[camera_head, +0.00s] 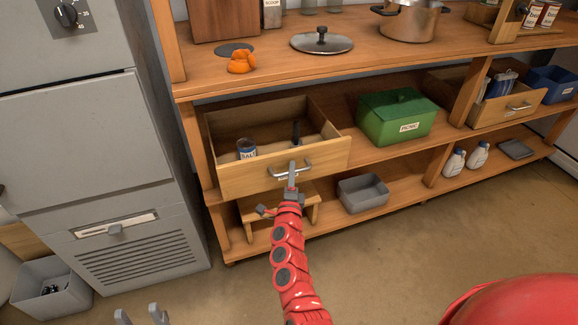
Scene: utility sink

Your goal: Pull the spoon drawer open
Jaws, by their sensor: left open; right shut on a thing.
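A wooden drawer (235,180) on the middle shelf at the left stands out from the shelf, open at the top. A can labelled SALT (246,148) and a dark upright item (296,132) show inside it; no spoon can be made out. My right gripper (291,172), on the red arm, is shut on the drawer's metal bar handle (306,166). My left gripper (142,317) is open and empty at the bottom edge, with only its fingertips in view. A second wooden drawer (490,112) with blue items stands out at the far right.
A green box (396,117) stands right of the open drawer. A small wooden stool (312,213) and a grey bin (362,193) are below. A grey cabinet (80,130) stands close on the left. The floor in front is clear.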

